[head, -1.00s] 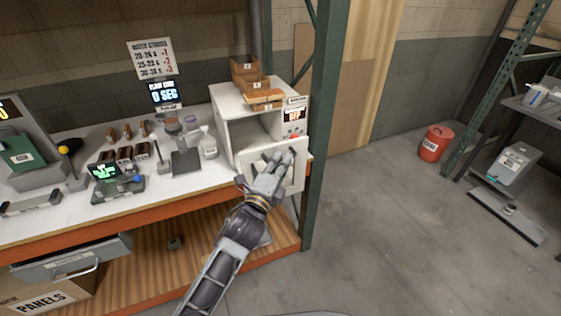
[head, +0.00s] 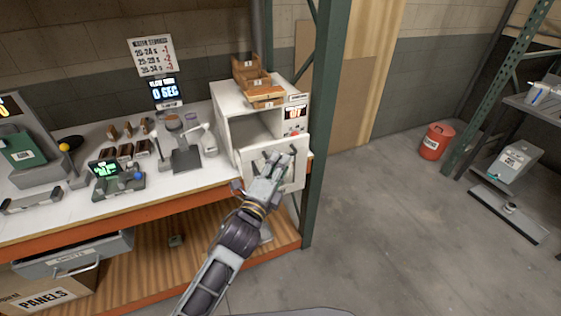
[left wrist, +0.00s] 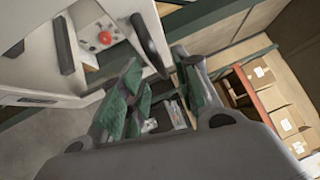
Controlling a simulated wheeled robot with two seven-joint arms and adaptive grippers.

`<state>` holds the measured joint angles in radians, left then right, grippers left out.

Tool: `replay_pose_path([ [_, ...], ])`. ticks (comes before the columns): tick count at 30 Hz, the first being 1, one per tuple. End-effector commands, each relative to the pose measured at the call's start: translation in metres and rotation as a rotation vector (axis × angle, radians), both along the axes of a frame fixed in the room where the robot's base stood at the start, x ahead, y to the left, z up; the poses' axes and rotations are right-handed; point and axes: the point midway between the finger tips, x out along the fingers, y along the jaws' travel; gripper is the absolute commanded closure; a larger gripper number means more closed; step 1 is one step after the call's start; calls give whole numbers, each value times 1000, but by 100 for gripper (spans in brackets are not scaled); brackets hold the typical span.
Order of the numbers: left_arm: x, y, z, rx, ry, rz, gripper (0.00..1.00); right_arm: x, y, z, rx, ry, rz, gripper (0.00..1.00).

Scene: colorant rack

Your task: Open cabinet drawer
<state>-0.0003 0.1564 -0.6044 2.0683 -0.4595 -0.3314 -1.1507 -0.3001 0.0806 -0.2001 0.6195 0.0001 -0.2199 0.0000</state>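A white box-shaped cabinet (head: 222,101) stands at the right end of the workbench, its front compartment open. Its white front door panel (head: 298,177) hangs out in front of the opening. My left gripper (head: 278,156) is in front of this panel, fingers spread, with nothing seen between them. In the left wrist view, the green-padded fingers (left wrist: 158,85) are apart, close to a dark bar handle (left wrist: 149,42) on the white panel. I cannot tell whether they touch it. A grey drawer (head: 55,263) with a bar handle sits under the bench at left. My right gripper is out of view.
A green rack post (head: 325,120) stands just right of the cabinet. Wooden bins (head: 251,78) sit on top of it. Bench tools and a timer display (head: 164,90) fill the bench to the left. Open floor lies right, with a red canister (head: 435,142).

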Motion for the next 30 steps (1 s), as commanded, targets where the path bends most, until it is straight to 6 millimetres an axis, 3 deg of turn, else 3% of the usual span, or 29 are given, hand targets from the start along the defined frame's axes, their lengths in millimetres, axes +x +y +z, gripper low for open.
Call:
replay_pose_path([
  [30, -76, 40, -12, 2, 1, 1, 68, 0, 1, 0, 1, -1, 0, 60],
])
